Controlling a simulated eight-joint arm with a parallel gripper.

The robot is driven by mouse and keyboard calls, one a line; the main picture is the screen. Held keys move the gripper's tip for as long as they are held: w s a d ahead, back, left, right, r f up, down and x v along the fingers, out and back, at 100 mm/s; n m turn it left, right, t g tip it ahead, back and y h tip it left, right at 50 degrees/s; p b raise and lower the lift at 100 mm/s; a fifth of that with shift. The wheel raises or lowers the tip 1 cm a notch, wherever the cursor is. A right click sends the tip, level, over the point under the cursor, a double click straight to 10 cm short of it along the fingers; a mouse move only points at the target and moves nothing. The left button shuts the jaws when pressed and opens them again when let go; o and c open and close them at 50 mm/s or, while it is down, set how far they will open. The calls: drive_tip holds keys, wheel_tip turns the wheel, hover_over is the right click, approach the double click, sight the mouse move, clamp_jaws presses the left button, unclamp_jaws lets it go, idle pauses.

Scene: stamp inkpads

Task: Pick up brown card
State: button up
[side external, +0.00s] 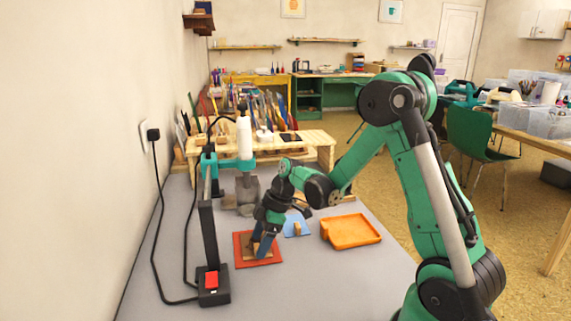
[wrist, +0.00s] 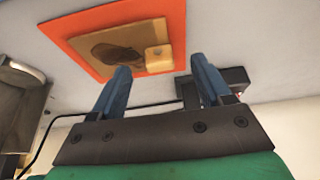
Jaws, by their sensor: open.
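The brown card (wrist: 138,34) lies flat on an orange-red mat (wrist: 82,46) in the wrist view. It carries a dark oval mark and a small light wooden block (wrist: 158,58) near one edge. In the side view the card (side external: 249,246) is partly hidden by my gripper (side external: 262,251), which points down over the red mat (side external: 241,261). In the wrist view my gripper (wrist: 161,68) is open, its two blue fingers apart with the wooden block between them in the picture. I cannot tell whether the fingers touch the card or block.
A blue mat (side external: 290,230) with a small wooden block and an orange tray (side external: 351,231) lie to the right. A wooden rack of tools (side external: 310,140) stands behind.

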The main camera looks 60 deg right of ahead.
drive_tip(key=shift+w+a+f, duration=0.2)
drive_tip(key=shift+f, duration=0.45)
drive_tip(key=c, duration=1)
drive_tip(key=shift+r, duration=0.1)
drive_tip(key=shift+c, duration=0.2)
